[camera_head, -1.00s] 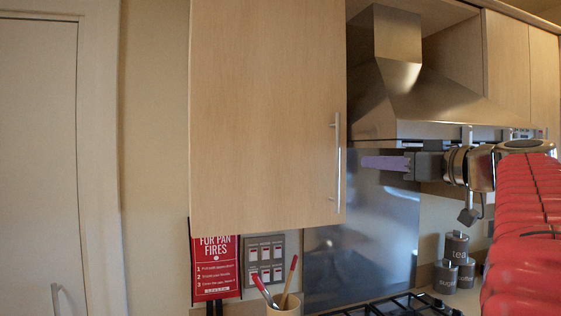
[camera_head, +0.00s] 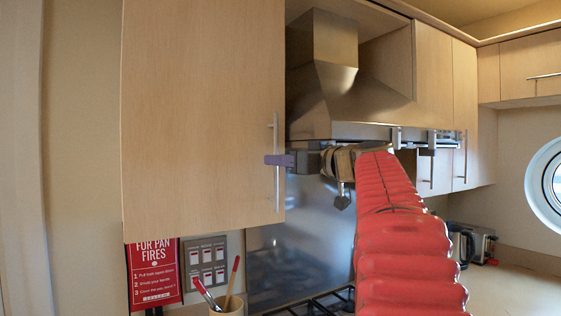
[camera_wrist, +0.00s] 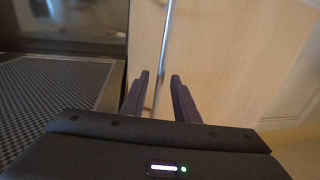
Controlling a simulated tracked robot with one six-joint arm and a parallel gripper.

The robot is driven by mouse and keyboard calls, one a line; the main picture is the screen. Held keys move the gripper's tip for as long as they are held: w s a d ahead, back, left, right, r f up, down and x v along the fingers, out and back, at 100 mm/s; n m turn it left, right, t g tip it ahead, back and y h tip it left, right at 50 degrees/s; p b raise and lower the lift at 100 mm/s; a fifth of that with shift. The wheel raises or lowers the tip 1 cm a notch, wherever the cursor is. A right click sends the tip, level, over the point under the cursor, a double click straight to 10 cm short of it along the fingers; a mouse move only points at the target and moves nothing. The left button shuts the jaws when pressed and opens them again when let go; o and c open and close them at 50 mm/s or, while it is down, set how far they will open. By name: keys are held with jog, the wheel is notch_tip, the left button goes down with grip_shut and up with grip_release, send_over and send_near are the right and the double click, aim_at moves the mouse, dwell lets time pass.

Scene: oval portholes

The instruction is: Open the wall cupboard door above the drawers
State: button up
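The pale wood wall cupboard door (camera_head: 200,110) is shut, at the left of the head view. Its long upright metal bar handle (camera_head: 276,190) is near the door's right edge. The handle also shows in the wrist view (camera_wrist: 167,35), running down between my fingers. My gripper (camera_head: 278,160) is level with the middle of the handle, its purple fingers overlapping the bar. In the wrist view my gripper (camera_wrist: 156,85) is open, with one finger on each side of the bar and a gap visible. The drawers are not in view.
A steel extractor hood (camera_head: 345,95) is just right of the door, above my arm. Below are a red pan-fire sign (camera_head: 154,272), switches (camera_head: 207,262), a utensil pot (camera_head: 226,306) and a hob (camera_head: 310,305). A kettle (camera_head: 462,243) stands further right.

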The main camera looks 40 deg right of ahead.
grip_shut()
dwell(0.3)
dwell(0.4)
